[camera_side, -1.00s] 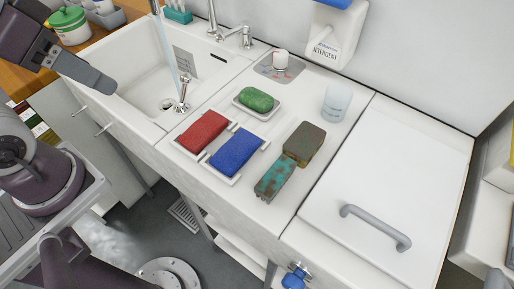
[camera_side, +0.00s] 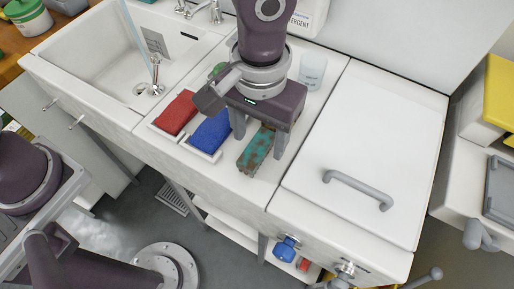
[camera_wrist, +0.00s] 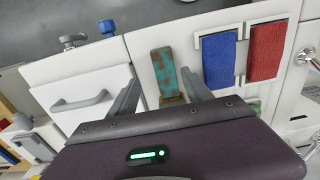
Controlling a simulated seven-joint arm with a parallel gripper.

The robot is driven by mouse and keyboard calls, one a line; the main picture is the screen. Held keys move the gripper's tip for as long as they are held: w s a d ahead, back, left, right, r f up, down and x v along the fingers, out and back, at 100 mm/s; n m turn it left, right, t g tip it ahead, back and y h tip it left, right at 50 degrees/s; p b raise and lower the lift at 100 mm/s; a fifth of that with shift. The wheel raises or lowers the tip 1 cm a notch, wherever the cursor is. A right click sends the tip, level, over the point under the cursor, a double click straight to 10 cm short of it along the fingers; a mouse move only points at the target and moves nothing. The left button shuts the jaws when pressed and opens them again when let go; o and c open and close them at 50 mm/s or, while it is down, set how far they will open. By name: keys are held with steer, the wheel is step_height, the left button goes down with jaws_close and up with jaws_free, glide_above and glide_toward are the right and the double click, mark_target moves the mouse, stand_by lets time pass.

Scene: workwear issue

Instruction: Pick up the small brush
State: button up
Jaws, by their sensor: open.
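The small brush (camera_side: 254,152) lies on the white counter, its turquoise and rusty-brown narrow part toward the front edge. Its wider brown part, seen earlier, is hidden under my gripper in the side view. My gripper (camera_side: 260,147) is over the brush and pointing down, one finger to each side of it. In the wrist view my gripper (camera_wrist: 158,77) has its fingers spread, with the brush (camera_wrist: 167,72) showing between and beyond them. Nothing is held. I cannot tell how far the fingertips are above the counter.
Left of the brush are a blue pad (camera_side: 210,134) and a red pad (camera_side: 176,113) in white holders. A pale cup (camera_side: 313,70) stands behind my gripper. A white lid with a grey handle (camera_side: 358,190) is at right, and the sink (camera_side: 90,55) at left.

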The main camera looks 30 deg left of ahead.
mark_target(257, 147)
steer(key=f, duration=0.3)
steer(key=a+f, duration=0.1)
steer(key=f, duration=0.1)
steer(key=shift+w+f, duration=0.25)
steer(key=shift+w, duration=0.15)
jaws_close()
steer(key=shift+r, duration=0.1)
